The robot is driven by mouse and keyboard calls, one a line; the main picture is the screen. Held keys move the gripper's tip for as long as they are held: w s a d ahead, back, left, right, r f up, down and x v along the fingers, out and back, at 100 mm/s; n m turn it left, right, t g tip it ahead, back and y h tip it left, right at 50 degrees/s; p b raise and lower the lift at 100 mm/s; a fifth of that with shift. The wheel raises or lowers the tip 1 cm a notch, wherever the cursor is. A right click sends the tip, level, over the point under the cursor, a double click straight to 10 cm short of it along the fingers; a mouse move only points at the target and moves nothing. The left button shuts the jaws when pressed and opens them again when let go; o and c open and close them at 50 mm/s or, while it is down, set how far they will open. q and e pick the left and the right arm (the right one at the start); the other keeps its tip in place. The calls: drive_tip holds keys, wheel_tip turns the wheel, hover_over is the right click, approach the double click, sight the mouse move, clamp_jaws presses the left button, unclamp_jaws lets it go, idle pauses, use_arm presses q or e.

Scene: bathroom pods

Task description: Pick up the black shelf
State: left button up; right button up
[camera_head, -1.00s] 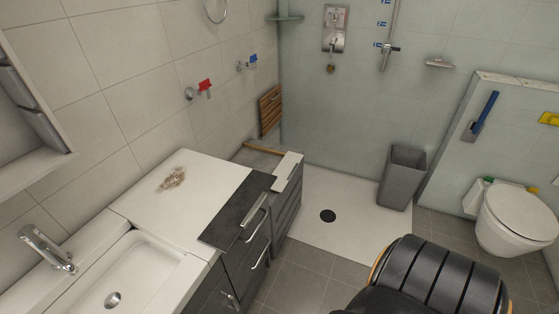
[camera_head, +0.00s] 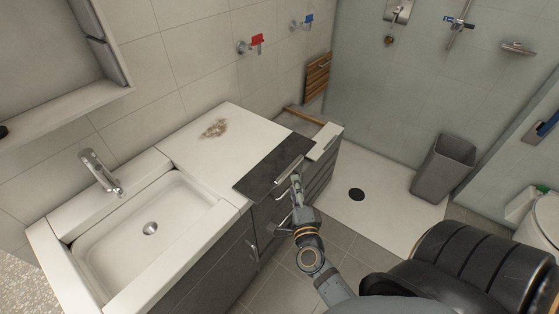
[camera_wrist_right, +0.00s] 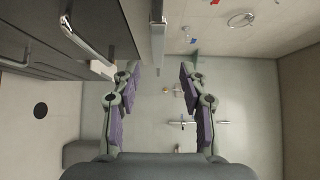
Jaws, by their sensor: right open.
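The black shelf (camera_head: 268,168) is a flat dark panel with a silver handle (camera_head: 289,168) along its right edge. In the head view it lies on the right end of the white countertop (camera_head: 235,135) and juts over the cabinet front. My right gripper (camera_head: 296,182) is at the panel's front right, close to the handle; I cannot tell if they touch. In the right wrist view my right gripper (camera_wrist_right: 158,98) has its fingers wide apart with nothing between them, and a silver bar (camera_wrist_right: 158,35) shows just beyond. My left gripper is not in view.
A sink (camera_head: 145,225) is at left, and a brown patch (camera_head: 215,128) marks the countertop. Drawer handles (camera_head: 282,190) stick out below the panel. A white-topped drawer unit (camera_head: 325,142) stands beside it. A grey bin (camera_head: 443,167) and toilet (camera_head: 548,220) are at right.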

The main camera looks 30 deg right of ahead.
sight(292, 169)
drive_tip(key=x, duration=0.3)
drive_tip(key=shift+w+d, duration=0.15)
drive_tip(key=shift+w, duration=0.05)
drive_tip(key=shift+w+d+r+p, duration=0.1)
drive_tip(key=shift+w+p, duration=0.15)
drive_tip(key=shift+p, duration=0.15)
drive_tip(key=x, duration=0.4)
drive_tip(key=shift+w+d+p, duration=0.25)
drive_tip(key=shift+d+p, duration=0.1)
drive_tip(key=shift+p, duration=0.05)
drive_tip(key=shift+s+a, duration=0.1)
drive_tip(key=shift+c, duration=0.9)
drive_tip(key=c, duration=0.7)
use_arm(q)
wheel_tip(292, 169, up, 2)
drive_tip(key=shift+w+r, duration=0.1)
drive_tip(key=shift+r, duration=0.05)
use_arm(e)
clamp_jaws()
